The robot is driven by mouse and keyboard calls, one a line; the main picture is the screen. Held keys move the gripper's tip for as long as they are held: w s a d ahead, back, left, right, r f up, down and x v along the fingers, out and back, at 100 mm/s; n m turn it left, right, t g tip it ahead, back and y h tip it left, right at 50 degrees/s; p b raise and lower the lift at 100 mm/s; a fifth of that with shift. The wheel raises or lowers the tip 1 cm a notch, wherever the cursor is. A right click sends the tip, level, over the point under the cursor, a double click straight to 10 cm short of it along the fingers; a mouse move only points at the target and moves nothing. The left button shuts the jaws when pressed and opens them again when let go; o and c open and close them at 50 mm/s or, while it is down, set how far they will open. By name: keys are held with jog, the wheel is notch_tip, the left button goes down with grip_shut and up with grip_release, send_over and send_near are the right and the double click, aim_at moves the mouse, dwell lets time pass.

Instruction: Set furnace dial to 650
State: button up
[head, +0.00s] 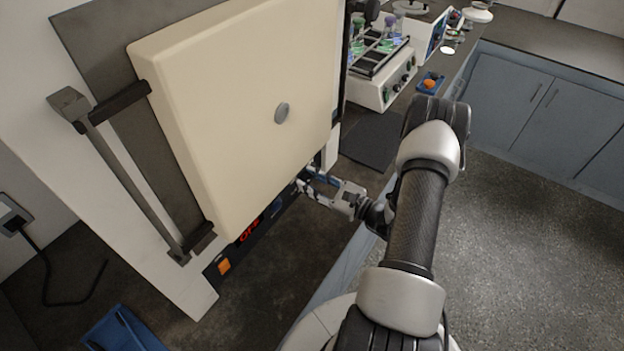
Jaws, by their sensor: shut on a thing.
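The furnace (240,95) stands at the left with its cream door shut. Its dark control panel (262,224) runs under the door. A lit red display (249,231) sits on the panel; its digits are too small and slanted to read surely. My gripper (306,182) is at the right end of the panel, shut on the furnace dial. The fingers and the door's lower edge hide most of the dial, so its setting cannot be read.
An orange switch (224,266) is on the panel's left end. The door handle bar (125,175) sticks out at left. A white shaker unit (385,85) with flasks stands behind on the bench. A dark mat (372,138) lies bare beside the furnace. A blue tray (122,330) lies at lower left.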

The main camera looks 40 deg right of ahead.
jog(key=m+p, duration=0.1)
jog(key=m, duration=0.4)
jog(key=shift+m, duration=0.3)
jog(key=m+p, duration=0.1)
jog(key=m, duration=0.4)
jog(key=shift+m+p, duration=0.3)
jog(key=shift+p, duration=0.05)
jog(key=m+p, duration=0.1)
jog(key=m, duration=0.4)
jog(key=shift+m, duration=2.3)
jog(key=o, duration=1.1)
